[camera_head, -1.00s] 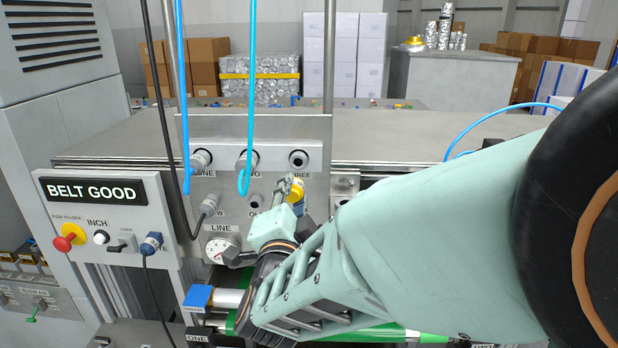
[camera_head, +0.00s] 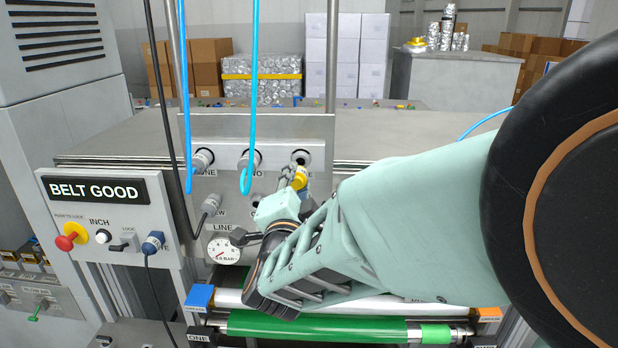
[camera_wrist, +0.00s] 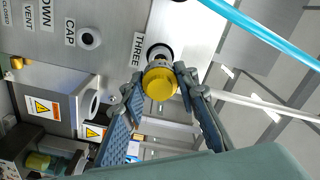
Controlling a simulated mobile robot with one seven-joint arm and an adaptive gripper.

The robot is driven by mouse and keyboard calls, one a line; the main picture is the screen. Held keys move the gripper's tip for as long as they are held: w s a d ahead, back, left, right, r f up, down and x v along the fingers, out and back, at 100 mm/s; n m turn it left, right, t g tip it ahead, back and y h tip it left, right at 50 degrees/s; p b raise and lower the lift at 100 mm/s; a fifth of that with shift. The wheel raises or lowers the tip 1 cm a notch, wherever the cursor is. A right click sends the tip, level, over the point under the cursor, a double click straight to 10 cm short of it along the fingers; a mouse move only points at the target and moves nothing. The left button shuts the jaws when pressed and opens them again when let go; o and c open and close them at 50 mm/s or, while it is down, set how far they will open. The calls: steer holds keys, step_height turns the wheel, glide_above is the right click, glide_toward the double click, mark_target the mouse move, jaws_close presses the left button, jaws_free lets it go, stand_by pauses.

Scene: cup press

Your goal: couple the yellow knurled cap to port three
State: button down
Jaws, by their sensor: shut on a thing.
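The yellow knurled cap (camera_wrist: 159,84) is between the two fingertips of my gripper (camera_wrist: 160,77) in the wrist view. The fingers press it from both sides. In the head view the cap (camera_head: 300,180) shows just below port three (camera_head: 301,157), with my gripper (camera_head: 293,180) around it. In the wrist view port three (camera_wrist: 160,53) is a dark round socket beside the label THREE, partly hidden behind the cap. The cap overlaps the port's edge there. I cannot tell whether they touch.
Ports one (camera_head: 203,160) and two (camera_head: 249,159) are to the left on the same grey panel. Blue hoses (camera_head: 252,80) and a black cable (camera_head: 163,100) hang before it. A pressure gauge (camera_head: 224,249) sits below.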

mark_target(299, 170)
steer(key=shift+w+b, duration=0.3)
steer(key=shift+w, duration=0.95)
steer(key=shift+b, duration=1.15)
stand_by(0.7)
steer(key=shift+w+d+b, duration=0.1)
steer(key=shift+w+b, duration=0.65)
steer(key=shift+w, duration=0.7)
steer(key=c, duration=1.4)
jaws_free()
steer(key=shift+c, duration=0.2)
